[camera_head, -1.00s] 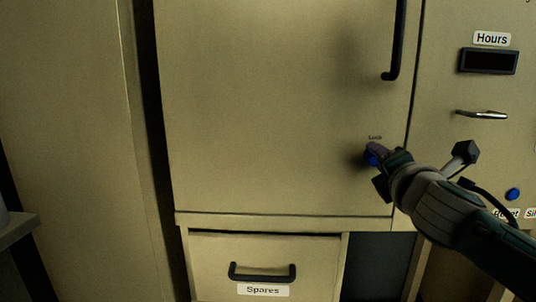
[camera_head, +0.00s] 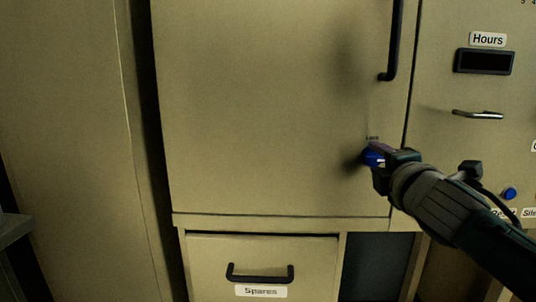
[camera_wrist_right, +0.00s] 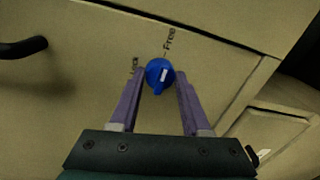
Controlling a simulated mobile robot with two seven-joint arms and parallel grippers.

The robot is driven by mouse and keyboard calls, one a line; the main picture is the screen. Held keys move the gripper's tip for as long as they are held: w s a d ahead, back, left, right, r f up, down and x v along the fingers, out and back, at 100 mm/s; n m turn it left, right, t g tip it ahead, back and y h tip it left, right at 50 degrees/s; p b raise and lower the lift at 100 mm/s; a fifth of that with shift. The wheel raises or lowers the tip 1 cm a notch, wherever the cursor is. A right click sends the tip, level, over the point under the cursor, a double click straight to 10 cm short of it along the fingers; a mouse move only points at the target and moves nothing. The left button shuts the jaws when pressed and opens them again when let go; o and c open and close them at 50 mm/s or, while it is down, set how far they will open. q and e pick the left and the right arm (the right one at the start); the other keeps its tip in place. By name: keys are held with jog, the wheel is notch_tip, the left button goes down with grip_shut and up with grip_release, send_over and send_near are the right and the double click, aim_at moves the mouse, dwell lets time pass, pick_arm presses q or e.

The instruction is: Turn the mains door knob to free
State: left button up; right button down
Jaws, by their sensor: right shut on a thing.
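The blue mains door knob (camera_head: 372,158) sits low on the right side of the large beige door (camera_head: 270,110). In the right wrist view, the knob (camera_wrist_right: 159,77) lies between the two purple fingers of my right gripper (camera_wrist_right: 160,84), which is shut on it. A short white mark on the knob slants up and right, roughly toward the "Free" label (camera_wrist_right: 170,40). A second label (camera_wrist_right: 135,66) beside the left finger is partly hidden. In the head view, my right gripper (camera_head: 376,153) reaches in from the right and covers part of the knob. My left gripper is not in view.
A black door handle (camera_head: 396,45) stands above the knob. Right of the door are an "Hours" display (camera_head: 485,61), a metal lever (camera_head: 477,114) and a blue button (camera_head: 509,194). A "Spares" drawer (camera_head: 210,265) with a black handle lies below.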

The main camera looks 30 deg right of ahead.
jog(key=shift+c, duration=1.8)
grip_release()
jog(key=shift+s, duration=0.1)
jog(key=shift+s+a, duration=0.25)
jog(key=shift+s, duration=0.05)
jog(key=p+v, duration=0.1)
jog(key=v, duration=0.8)
